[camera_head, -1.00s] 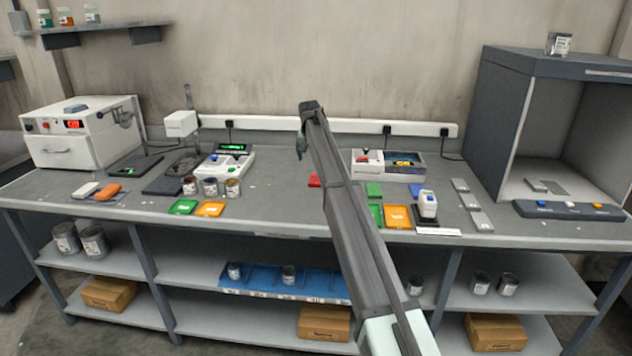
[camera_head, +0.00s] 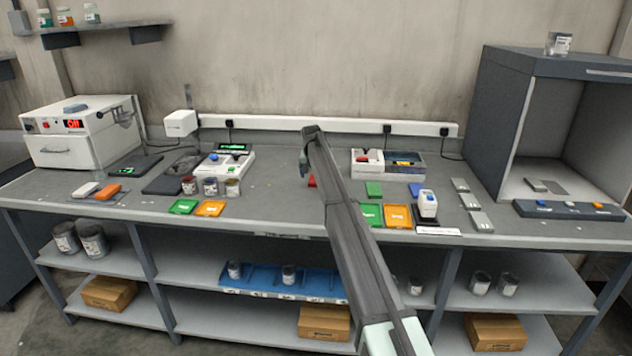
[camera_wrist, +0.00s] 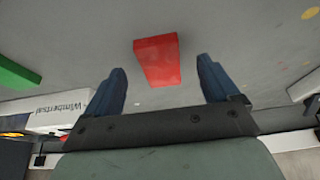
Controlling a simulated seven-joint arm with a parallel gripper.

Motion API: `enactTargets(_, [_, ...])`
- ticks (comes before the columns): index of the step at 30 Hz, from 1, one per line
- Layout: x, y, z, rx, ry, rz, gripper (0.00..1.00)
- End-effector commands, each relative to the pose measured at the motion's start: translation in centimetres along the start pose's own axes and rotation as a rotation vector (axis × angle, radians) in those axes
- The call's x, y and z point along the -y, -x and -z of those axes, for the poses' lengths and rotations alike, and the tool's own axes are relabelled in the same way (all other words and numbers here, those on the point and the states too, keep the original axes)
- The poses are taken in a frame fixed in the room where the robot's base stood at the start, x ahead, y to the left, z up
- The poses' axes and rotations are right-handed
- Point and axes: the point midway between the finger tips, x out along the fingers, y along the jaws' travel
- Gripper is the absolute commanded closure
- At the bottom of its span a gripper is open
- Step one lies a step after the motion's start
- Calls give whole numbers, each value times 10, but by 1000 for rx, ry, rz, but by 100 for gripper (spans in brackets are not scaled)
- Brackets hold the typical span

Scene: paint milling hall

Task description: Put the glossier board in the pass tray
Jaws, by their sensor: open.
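A flat red board (camera_head: 312,182) lies on the bench, partly hidden behind my arm in the head view. In the wrist view the red board (camera_wrist: 158,60) lies ahead of and between the fingertips. My gripper (camera_wrist: 161,68) is open and empty above the bench; it hangs at the red board in the head view (camera_head: 304,172). A green board (camera_head: 373,188) lies to the right, and its edge shows in the wrist view (camera_wrist: 15,74). A green tray (camera_head: 371,214) and an orange tray (camera_head: 398,216) lie in front; I cannot read their labels. Gloss differences are not clear.
A white handheld meter (camera_head: 428,203) stands right of the orange tray. Another green tray (camera_head: 184,207) and orange tray (camera_head: 210,209) lie left, near several small cans (camera_head: 210,187). A white-and-grey box (camera_head: 388,164) stands behind the green board.

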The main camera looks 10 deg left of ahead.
Motion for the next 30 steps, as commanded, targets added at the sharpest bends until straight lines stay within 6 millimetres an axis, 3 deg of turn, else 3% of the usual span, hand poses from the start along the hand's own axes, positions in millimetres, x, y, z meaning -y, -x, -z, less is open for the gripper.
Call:
enactTargets(6, [-1,-29,0,0,0,-1,12])
enactTargets(15, [-1,-34,0,-1,0,-1,13])
enactTargets(30, [-1,-34,0,-1,0,-1,61])
